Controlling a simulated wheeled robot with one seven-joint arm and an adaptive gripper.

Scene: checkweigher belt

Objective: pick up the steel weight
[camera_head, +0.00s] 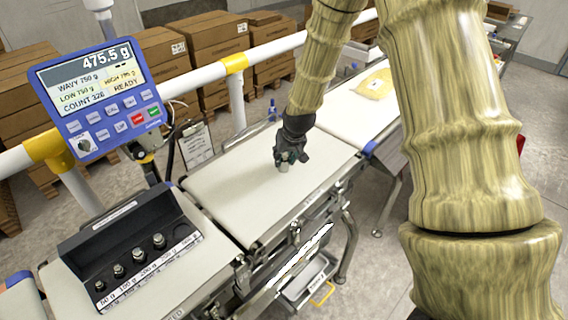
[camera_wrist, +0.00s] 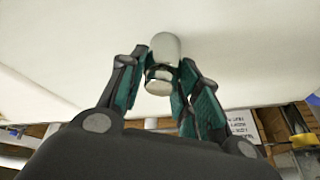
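The steel weight (camera_head: 284,168) is a small, shiny cylinder with a narrower neck and a knob. It stands on the pale weighing belt (camera_head: 240,180) in the head view, or is so close above it that I cannot tell. In the wrist view the weight (camera_wrist: 163,50) sits between the fingertips of my gripper (camera_wrist: 163,68), with its knob towards the palm. The dark fingers with green pads lie close against both its sides, with no clear gap, and look shut on it. In the head view my gripper (camera_head: 291,156) is above the weight and hides its top.
A black rack (camera_head: 125,235) with several smaller weights stands at the lower left. The blue display (camera_head: 98,98) reads 475.5 g and READY. A yellow packet (camera_head: 375,84) lies on the far belt. White rails (camera_head: 275,46) and cardboard boxes are behind. The belt around the weight is clear.

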